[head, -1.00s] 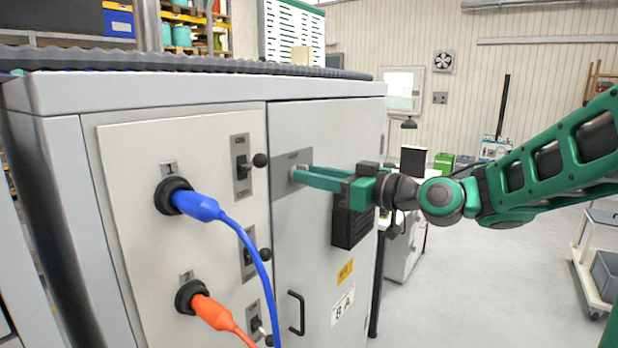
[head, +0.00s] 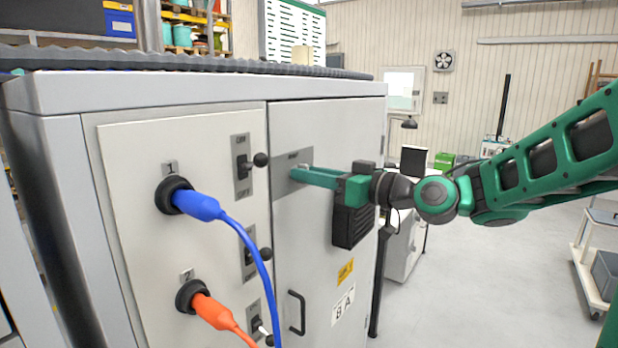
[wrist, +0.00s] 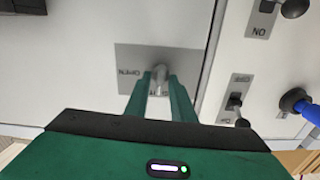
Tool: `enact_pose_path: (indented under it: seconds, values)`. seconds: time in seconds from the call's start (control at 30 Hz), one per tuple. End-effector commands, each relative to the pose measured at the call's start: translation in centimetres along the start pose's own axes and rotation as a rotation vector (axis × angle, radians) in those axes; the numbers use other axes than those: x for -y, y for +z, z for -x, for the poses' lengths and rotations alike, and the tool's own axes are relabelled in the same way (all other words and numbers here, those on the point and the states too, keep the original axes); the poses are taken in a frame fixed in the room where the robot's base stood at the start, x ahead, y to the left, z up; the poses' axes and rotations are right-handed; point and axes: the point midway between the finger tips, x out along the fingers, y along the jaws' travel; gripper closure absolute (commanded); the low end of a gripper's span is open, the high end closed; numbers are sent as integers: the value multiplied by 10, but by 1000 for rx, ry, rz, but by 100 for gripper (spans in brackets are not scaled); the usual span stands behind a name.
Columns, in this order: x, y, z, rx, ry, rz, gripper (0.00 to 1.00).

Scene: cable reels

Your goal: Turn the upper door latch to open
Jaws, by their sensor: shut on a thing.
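The upper door latch (wrist: 160,73) is a small metal knob on a grey plate (wrist: 125,60) marked OPEN, near the top of the grey cabinet door (head: 320,130). The plate also shows in the head view (head: 282,182). My gripper (head: 298,172) reaches in from the right with long green fingers. In the wrist view its fingertips (wrist: 160,82) stand on both sides of the latch and are shut on it. The fingers hide part of the latch in the head view. The door is shut.
Left of the door, a panel carries a blue plug (head: 197,204), an orange plug (head: 212,311) and black-knobbed switches (head: 243,167). A black door handle (head: 298,312) is lower on the door. Free floor (head: 480,280) lies to the right.

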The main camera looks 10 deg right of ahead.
Motion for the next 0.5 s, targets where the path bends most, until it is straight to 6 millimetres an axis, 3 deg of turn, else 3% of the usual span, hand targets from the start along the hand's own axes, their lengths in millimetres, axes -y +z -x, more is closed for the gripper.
enact_pose_path:
  seconds: [0.5]
  values:
    - [-4, 0, 1, -1, 6, -431, 100]
